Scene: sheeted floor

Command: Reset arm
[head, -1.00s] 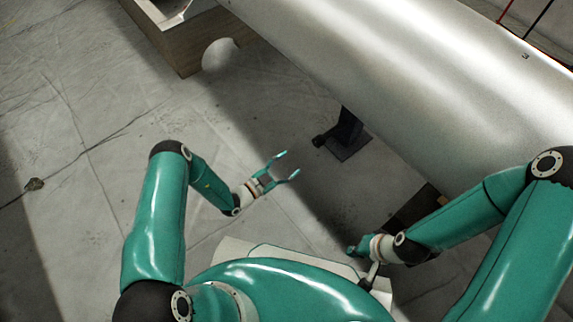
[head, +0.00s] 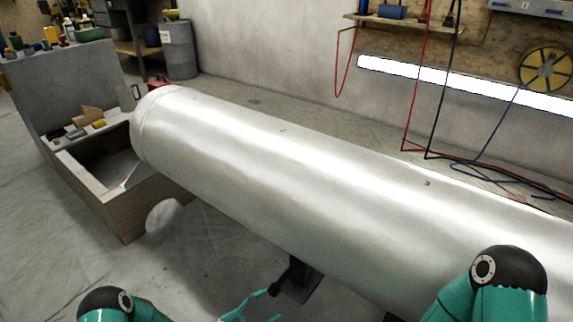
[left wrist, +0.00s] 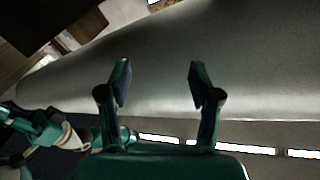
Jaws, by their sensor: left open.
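My left gripper (head: 258,301) shows at the bottom edge of the head view, only its thin teal fingers in sight. It is in front of a large silver cylinder (head: 270,165) lying across the scene. In the left wrist view the two fingers stand wide apart, with nothing between the tips (left wrist: 160,67) and the cylinder (left wrist: 250,70) behind them. Teal and white parts of my other arm show at the left of that view, but its jaws cannot be made out. My right gripper is below the head view's frame.
A dark stand (head: 298,278) is under the cylinder. A wooden box (head: 115,205) with a grey panel (head: 70,85) is at the left. A grey drum (head: 179,50) stands behind. Red cables (head: 415,90) hang at the wall. Sheeted floor (head: 50,240) is clear at front left.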

